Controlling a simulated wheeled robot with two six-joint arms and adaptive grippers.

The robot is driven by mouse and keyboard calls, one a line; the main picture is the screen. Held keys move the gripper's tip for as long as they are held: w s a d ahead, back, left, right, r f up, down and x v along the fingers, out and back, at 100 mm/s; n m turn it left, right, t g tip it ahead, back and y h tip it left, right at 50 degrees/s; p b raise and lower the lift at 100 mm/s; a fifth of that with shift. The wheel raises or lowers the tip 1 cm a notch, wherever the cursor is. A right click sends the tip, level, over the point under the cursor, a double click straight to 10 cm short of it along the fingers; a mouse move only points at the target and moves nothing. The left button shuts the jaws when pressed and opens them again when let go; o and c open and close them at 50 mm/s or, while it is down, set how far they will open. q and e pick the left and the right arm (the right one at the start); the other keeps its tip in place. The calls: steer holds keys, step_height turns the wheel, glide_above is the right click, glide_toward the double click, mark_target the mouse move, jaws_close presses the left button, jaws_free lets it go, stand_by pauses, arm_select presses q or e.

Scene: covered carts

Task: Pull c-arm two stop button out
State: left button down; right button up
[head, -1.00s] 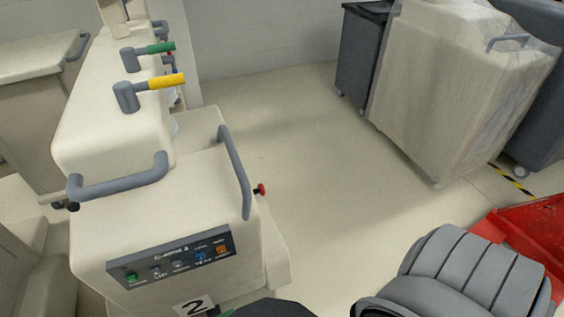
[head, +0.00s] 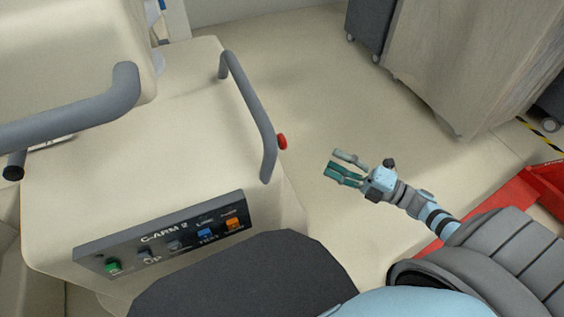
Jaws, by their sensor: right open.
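The C-arm 2 unit (head: 110,170) is a cream cart on the left, with a dark control panel (head: 165,235) labelled "C-ARM 2" on its front. Its red stop button (head: 282,142) sticks out from the right side, just beyond the grey side handle (head: 248,110). My right gripper (head: 338,164) is open and empty, to the right of the button and slightly lower in the picture, with a gap between them. My left gripper is not in view.
A covered cart (head: 475,60) stands at the back right. A red object (head: 480,200) lies at the right behind my arm. Bare floor (head: 310,90) lies between the unit and the covered cart. A thick grey handle (head: 80,115) crosses the unit's left side.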

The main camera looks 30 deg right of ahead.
mark_target(283, 142)
steer(key=w+a+r+n+y, duration=0.1)
steer(key=w+a, duration=0.2)
steer(key=w+a+r+n, duration=0.1)
steer(key=w+a+r, duration=0.1)
steer(key=w+a, duration=0.1)
steer(key=w+a+r+n+g+y, duration=0.1)
steer(key=w+a, duration=0.2)
steer(key=a, duration=0.2)
steer(key=shift+w+r+y, duration=0.25)
steer(key=shift+r+y, duration=0.05)
steer(key=shift+r, duration=0.1)
jaws_close()
